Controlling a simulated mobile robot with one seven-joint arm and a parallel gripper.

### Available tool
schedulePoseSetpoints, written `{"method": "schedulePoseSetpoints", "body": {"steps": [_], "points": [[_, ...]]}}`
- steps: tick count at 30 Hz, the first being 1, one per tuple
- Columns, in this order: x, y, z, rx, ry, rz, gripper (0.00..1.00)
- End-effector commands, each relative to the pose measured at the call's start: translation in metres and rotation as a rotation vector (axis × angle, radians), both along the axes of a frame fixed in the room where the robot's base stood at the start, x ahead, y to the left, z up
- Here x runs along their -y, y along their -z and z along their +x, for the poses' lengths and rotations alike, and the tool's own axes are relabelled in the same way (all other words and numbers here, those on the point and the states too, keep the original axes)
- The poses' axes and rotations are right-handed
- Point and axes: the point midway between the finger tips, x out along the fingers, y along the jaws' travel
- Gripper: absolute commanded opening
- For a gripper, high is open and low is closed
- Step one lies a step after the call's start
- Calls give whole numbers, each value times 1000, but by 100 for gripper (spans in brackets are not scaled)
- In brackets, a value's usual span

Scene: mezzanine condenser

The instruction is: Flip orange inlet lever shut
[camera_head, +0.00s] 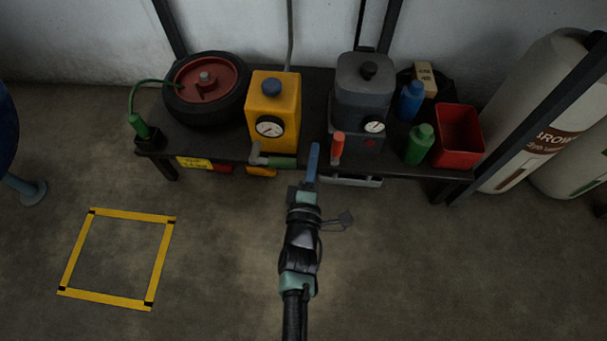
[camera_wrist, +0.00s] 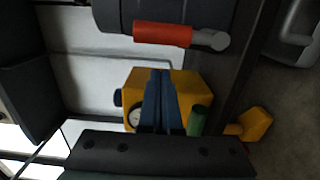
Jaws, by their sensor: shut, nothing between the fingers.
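The orange lever (camera_head: 338,147) is on the front of the grey unit (camera_head: 362,90), standing up beside its gauge. In the wrist view the orange lever (camera_wrist: 162,33) lies across the top of the picture, with its round grey pivot at its right end. My gripper (camera_head: 313,150) has blue fingers, shut and empty, just left of the orange lever in the head view and apart from it in the wrist view. In the wrist view the fingers (camera_wrist: 162,85) are in front of the yellow unit (camera_wrist: 190,85) and hide part of it.
The yellow unit (camera_head: 273,105) has a green-gripped lever (camera_head: 280,161) at its front, left of my gripper. A blue bottle (camera_head: 411,101), a green bottle (camera_head: 419,144) and a red bin (camera_head: 458,137) stand right. The floor before the bench is clear.

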Motion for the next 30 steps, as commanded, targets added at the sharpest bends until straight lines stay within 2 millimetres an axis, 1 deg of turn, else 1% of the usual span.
{"method": "schedulePoseSetpoints", "body": {"steps": [1,9,23,30], "points": [[5,4,1,2,1,-1,0],[20,0,4,1,-1,0,0],[22,-1,4,0,-1,4,0],[20,-3,4,0,0,51,0]]}}
